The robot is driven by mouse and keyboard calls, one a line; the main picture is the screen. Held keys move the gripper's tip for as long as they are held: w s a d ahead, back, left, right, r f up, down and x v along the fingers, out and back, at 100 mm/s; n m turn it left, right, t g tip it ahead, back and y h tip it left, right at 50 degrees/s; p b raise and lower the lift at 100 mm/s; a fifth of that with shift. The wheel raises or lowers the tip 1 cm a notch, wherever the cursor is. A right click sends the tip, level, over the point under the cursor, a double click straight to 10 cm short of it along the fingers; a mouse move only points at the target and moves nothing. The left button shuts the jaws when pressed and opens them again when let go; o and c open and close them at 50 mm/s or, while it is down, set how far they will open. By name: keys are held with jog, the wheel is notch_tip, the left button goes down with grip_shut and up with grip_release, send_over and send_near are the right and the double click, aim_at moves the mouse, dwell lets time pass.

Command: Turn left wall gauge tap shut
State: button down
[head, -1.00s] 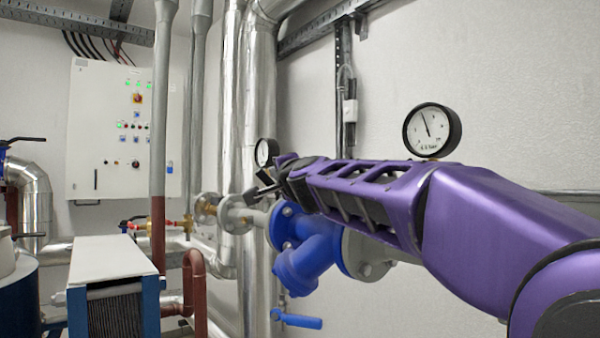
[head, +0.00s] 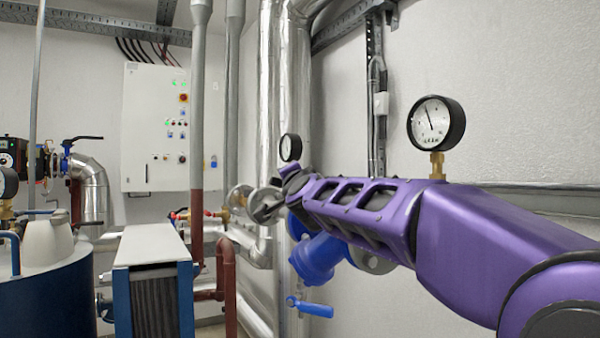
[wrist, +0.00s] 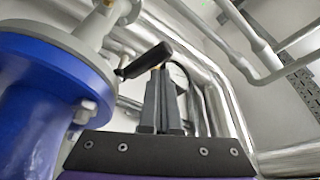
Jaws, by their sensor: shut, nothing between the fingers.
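The left wall gauge (head: 290,147) is a small round dial with a black rim, above the pipe fittings in the head view. Its tap is not clearly visible there, behind my gripper and wrist. In the wrist view my gripper's fingers (wrist: 164,98) are together and empty. A black handle-like piece (wrist: 147,60) lies across just beyond the fingertips, with a bit of brass (wrist: 158,68) by it. I cannot tell whether they touch.
A second, larger gauge (head: 436,124) on a brass stem stands behind my forearm. A blue valve body (head: 318,258) is under my arm and looms close at left in the wrist view (wrist: 40,110). Silver pipes (head: 270,90) rise behind. A control cabinet (head: 155,125) hangs farther back.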

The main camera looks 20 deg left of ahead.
jog(key=shift+s+a+f+b, duration=0.15)
jog(key=shift+a+f, duration=0.05)
jog(key=shift+f, duration=0.3)
jog(key=shift+s+a+f+b, duration=0.15)
jog(key=shift+a+f, duration=0.05)
jog(key=shift+f, duration=0.3)
jog(key=shift+s+f, duration=0.1)
jog(key=shift+f, duration=0.3)
jog(key=r+v, duration=0.1)
jog(key=v, duration=0.6)
jog(key=shift+s+d+b, duration=0.2)
jog(key=shift+d+b, duration=0.05)
jog(key=shift+b, duration=0.1)
jog(key=shift+w, duration=0.1)
